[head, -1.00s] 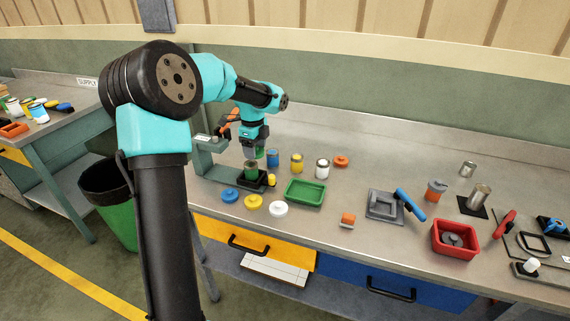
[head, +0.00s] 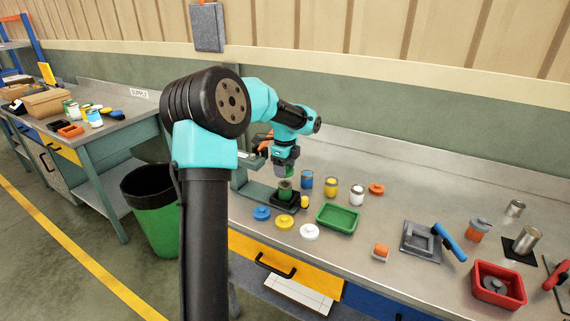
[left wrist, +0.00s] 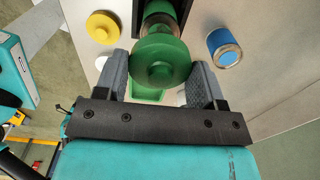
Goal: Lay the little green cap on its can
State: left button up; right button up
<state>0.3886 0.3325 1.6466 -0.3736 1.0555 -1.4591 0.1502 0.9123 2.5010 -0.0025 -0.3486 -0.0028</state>
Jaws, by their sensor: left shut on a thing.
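My left gripper (head: 284,171) is shut on the small green cap, a round disc with a raised knob. In the left wrist view the green cap (left wrist: 161,63) sits between the two grey fingers, knob towards the camera. The green can (head: 285,191) stands upright on the dark base of a grey fixture, just below the gripper. In the left wrist view part of the green can (left wrist: 160,10) shows behind the cap, which hides the rest. The cap looks a little above the can; the exact gap I cannot tell. My right gripper is not in view.
The grey fixture (head: 240,176) rises close left of the gripper. A blue can (head: 306,180), yellow can (head: 330,189) and white can (head: 357,195) stand to the right. Blue (head: 262,213), yellow (head: 285,222) and white (head: 309,232) lids lie in front, beside a green tray (head: 338,219).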

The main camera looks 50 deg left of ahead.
aim_at(285, 183)
pick_arm(q)
jog(key=shift+f, duration=2.05)
jog(key=shift+f, duration=0.5)
dwell(1.0)
jog(key=o, duration=1.1)
jog(key=shift+r, duration=0.15)
jog(key=shift+r, duration=3.35)
